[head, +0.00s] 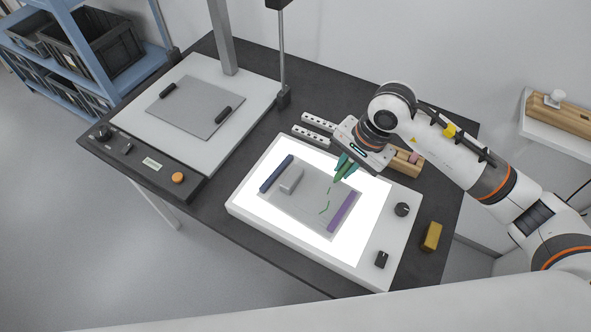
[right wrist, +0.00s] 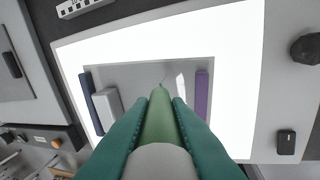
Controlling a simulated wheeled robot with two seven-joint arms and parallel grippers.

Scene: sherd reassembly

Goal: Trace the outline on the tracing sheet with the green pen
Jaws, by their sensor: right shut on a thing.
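My right gripper (head: 345,166) comes in from the right with teal fingers shut on the green pen (head: 341,176). In the right wrist view the pen (right wrist: 160,122) lies between both fingers, its tip pointing to the sheet. The grey tracing sheet (head: 290,204) lies on the lit light box (head: 258,215). Short green marks (head: 325,209) show on the sheet, below the pen in the head view. Whether the tip touches the sheet I cannot tell. A blue bar (head: 276,173) and a purple bar (head: 341,212) lie along opposite sides of the sheet. My left gripper is out of view.
A grey block (head: 291,180) sits on the sheet beside the blue bar. Two dark knobs (head: 402,209) are on the light box's right margin. A yellow block (head: 432,236) and a wooden holder (head: 408,162) stand nearby. A stand with a pale base (head: 190,140) fills the table's left.

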